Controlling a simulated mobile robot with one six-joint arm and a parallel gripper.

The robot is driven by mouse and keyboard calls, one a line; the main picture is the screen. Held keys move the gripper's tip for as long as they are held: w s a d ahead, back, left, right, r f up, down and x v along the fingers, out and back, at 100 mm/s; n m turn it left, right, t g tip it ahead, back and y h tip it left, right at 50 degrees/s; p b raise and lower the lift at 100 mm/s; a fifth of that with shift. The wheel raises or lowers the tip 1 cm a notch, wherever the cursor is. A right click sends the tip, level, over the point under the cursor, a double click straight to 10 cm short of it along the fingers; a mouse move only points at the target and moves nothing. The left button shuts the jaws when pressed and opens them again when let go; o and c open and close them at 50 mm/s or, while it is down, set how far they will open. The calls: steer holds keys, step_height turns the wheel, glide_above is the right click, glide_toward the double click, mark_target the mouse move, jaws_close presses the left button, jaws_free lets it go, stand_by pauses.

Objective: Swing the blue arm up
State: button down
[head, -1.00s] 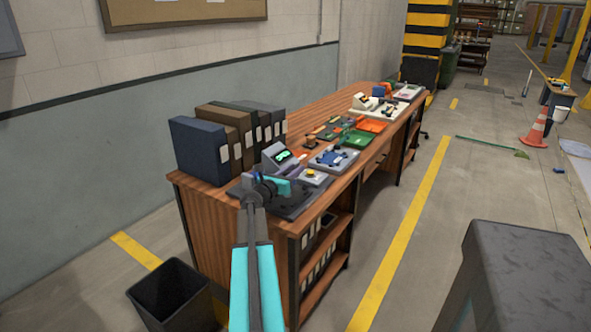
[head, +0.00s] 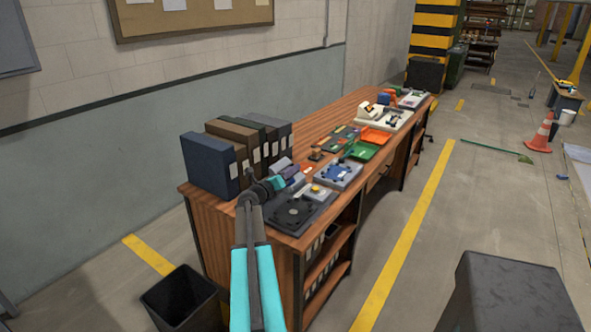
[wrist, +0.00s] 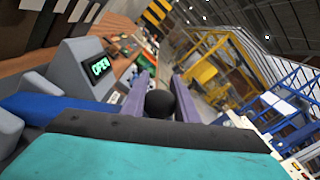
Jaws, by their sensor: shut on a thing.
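The blue arm (wrist: 40,106) shows as a bar at the left of the wrist view, running beside a grey unit (wrist: 72,68) with a lit green display that reads OPEN. My wrist hides the bar's right end. My gripper (wrist: 160,86) is shut on a round black knob (wrist: 160,104), which sits between its two purple-grey fingers. Whether the knob joins the blue arm is hidden. In the head view my gripper (head: 290,177) is above the near end of the bench, over a dark plate (head: 298,212) with round parts.
Binders (head: 208,166) stand upright left of my gripper. A small box with a yellow button (head: 317,190) and a plate with blue parts (head: 333,174) lie right of it. More trays line the wooden bench (head: 345,112). A black bin (head: 180,298) stands on the floor.

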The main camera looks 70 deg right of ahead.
steer(key=w+d+r+n+p, duration=0.1)
steer(key=w+r+n+p, duration=0.1)
steer(key=w+p, duration=0.2)
steer(key=w+d+r+n+p, duration=0.2)
steer(key=w+p, duration=0.3)
steer(key=w, duration=0.3)
steer(key=shift+w+r+n, duration=0.35)
steer(key=shift+r+n, duration=0.05)
steer(key=shift+r, duration=0.1)
steer(key=shift+f, duration=0.1)
steer(key=c, duration=1.4)
jaws_free()
steer(key=shift+f, duration=0.1)
steer(key=shift+s, duration=0.1)
steer(key=shift+a, duration=0.15)
